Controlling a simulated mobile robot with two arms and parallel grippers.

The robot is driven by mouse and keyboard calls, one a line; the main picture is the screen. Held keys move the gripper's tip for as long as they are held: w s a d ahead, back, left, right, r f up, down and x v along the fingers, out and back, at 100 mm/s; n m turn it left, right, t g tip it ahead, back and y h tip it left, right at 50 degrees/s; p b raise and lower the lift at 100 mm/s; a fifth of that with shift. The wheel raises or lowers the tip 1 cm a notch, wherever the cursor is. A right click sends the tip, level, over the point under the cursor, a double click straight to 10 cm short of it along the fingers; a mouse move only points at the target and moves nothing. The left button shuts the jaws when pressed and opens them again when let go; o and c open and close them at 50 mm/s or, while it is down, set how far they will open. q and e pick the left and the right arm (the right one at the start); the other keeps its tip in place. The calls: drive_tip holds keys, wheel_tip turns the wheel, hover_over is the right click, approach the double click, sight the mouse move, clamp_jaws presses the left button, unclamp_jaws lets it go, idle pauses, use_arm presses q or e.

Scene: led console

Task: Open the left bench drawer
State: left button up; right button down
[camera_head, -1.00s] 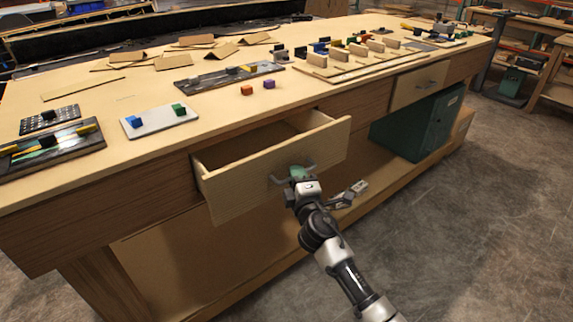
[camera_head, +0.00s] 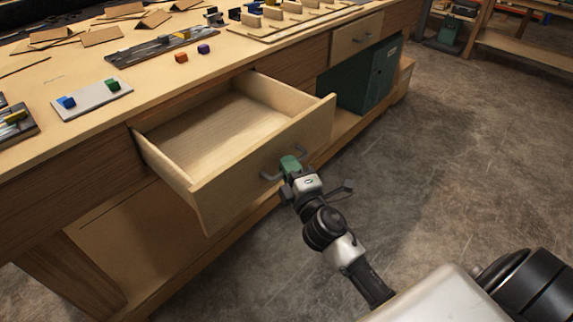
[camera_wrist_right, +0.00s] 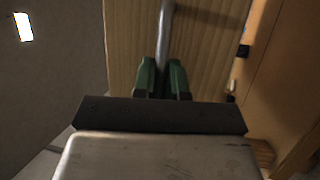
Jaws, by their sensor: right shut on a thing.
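The left bench drawer (camera_head: 262,172) is pulled well out of the wooden bench, and its empty inside shows in the head view. Its grey bar handle (camera_head: 269,177) is on the front panel. My right gripper (camera_head: 290,165), with green fingers, is shut on this handle. In the right wrist view the green fingers (camera_wrist_right: 161,78) close around the handle bar (camera_wrist_right: 166,35) in front of the wooden drawer front (camera_wrist_right: 135,45). My left gripper is not in view.
The bench top (camera_head: 200,75) holds a grey plate (camera_head: 92,99) with blue and green blocks, and red and purple blocks. A second drawer (camera_head: 356,39) is shut at the right. A green cabinet (camera_head: 368,82) stands below it. The floor (camera_head: 450,150) at right is clear.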

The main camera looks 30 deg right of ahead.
drive_tip(key=c, duration=1.2)
unclamp_jaws()
drive_tip(key=shift+s, duration=0.1)
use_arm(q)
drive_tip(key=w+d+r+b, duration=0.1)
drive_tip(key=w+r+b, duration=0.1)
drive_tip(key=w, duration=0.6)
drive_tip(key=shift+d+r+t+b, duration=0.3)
use_arm(e)
drive_tip(key=shift+s+a+f, duration=0.1)
drive_tip(key=shift+s+f, duration=0.2)
drive_tip(key=shift+s, duration=1.45)
drive_tip(key=shift+s+a+f, duration=0.1)
drive_tip(key=shift+s+f, duration=0.2)
drive_tip(key=shift+s, duration=1.4)
drive_tip(key=shift+s+a+f, duration=0.1)
drive_tip(key=shift+s+f, duration=0.2)
drive_tip(key=shift+s, duration=1.45)
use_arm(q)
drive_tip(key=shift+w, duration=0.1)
